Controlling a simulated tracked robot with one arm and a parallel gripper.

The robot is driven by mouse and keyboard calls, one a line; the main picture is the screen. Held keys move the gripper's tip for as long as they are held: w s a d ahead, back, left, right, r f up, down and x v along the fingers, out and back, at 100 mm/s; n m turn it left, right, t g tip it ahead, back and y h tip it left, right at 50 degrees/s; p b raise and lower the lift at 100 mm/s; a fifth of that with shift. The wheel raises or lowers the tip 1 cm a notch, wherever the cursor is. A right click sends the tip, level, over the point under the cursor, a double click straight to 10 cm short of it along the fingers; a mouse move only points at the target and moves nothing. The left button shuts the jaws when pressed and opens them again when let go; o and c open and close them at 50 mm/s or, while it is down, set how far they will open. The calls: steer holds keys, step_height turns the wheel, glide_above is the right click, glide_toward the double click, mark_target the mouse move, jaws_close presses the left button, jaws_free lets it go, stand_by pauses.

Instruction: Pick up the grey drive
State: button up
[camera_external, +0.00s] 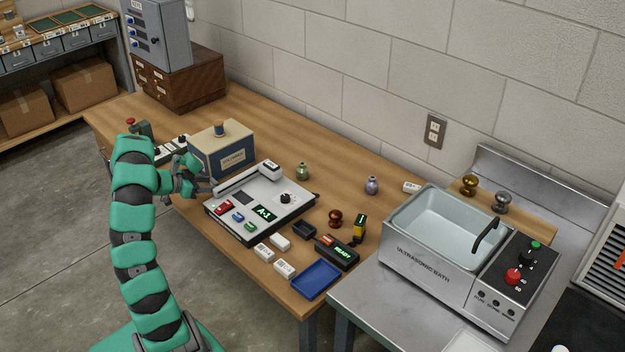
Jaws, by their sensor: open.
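My gripper (205,186) is open, at the left edge of a pale console (290,211) and in front of a beige and blue box (222,150). Nothing shows between its fingers. On the console lie a red piece (224,207), a blue piece (237,216) and a green piece (250,225), with a small lit display beside them. I cannot clearly pick out a grey drive; it may be hidden by my gripper or too small to tell. Several small whitish blocks lie around, one in front of the console (264,252) and one by the bath (412,187).
A blue tray (316,280) lies at the bench's front edge, near a dark device lit "READY" (337,252). Small knobs and bottles stand behind. An ultrasonic bath (430,280) stands at right. A wooden drawer cabinet (180,82) stands at the back left. The bench's back middle is clear.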

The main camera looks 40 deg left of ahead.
mark_target(212, 184)
steer(key=shift+b+x, duration=0.4)
steer(key=shift+x, duration=1.15)
steer(key=c, duration=0.6)
steer(key=shift+c, duration=0.2)
